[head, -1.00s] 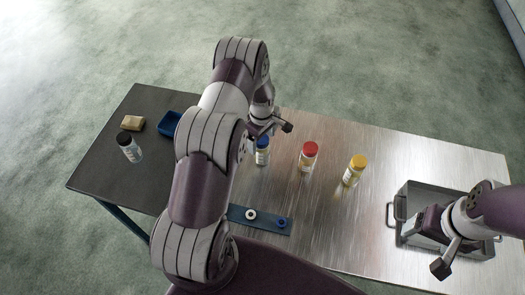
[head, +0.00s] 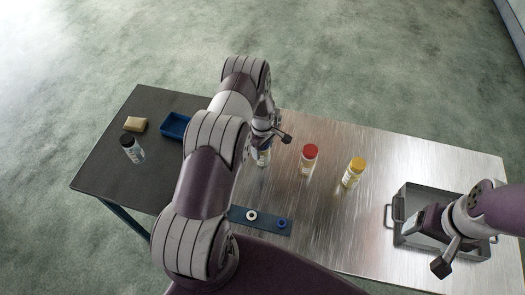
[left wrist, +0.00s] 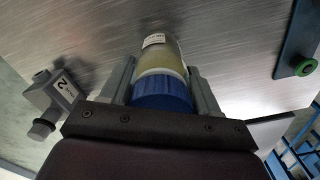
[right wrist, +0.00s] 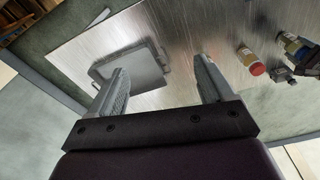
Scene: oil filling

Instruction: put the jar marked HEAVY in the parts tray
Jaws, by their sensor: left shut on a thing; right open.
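The blue-lidded jar (left wrist: 160,92) stands between the fingers of my left gripper (left wrist: 165,75), which is shut on it. Its label is too small to read. In the head view the left gripper (head: 267,138) covers its lid, and the jar body (head: 264,157) shows below. The red-lidded jar (head: 309,159), yellow-lidded jar (head: 353,172) and black-lidded jar (head: 132,149) stand upright; I cannot read HEAVY on any. The grey metal tray (head: 402,206) is at the right. My right gripper (right wrist: 162,75) is open and empty above it.
A blue open box (head: 175,127) and a tan block (head: 135,124) lie on the dark left part of the table. A blue strip (head: 262,222) with a white ring and a blue ring lies near the front edge. Bare metal lies between the yellow-lidded jar and the tray.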

